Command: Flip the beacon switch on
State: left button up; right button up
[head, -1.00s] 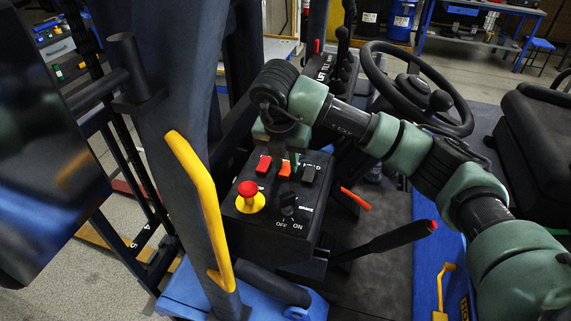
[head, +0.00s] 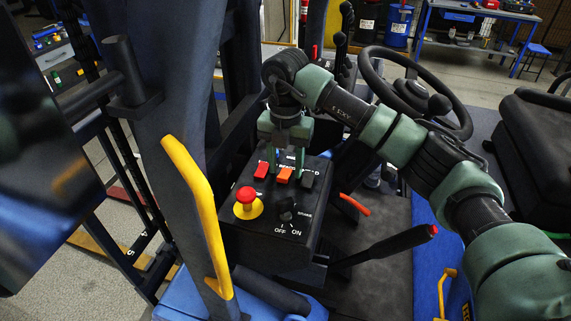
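A black control box (head: 262,235) carries a row of three rocker switches: a red one (head: 262,170), an orange one (head: 284,175) and a dark one (head: 307,180). The lettering behind the row is partly hidden by my fingers, so I cannot read the beacon label fully; the orange switch sits in the middle. My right gripper (head: 286,166) points down just behind and above the orange switch. Its two green fingers are apart, with part of the lettering showing between them, and they hold nothing. Contact with the switch cannot be told. My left gripper is out of view.
A red mushroom button on a yellow base (head: 248,204) and an OFF/ON key switch (head: 286,211) sit in front of the switches. A yellow handrail (head: 200,215) stands left. A steering wheel (head: 410,90) and a red-tipped lever (head: 385,245) are to the right.

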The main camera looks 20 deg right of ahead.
aim_at(286, 172)
notch_tip(286, 172, up, 7)
jog(key=b, duration=0.2)
jog(key=shift+w+f+b, duration=0.1)
jog(key=shift+f+b, duration=0.1)
jog(key=shift+b, duration=0.1)
jog(key=shift+r, duration=0.6)
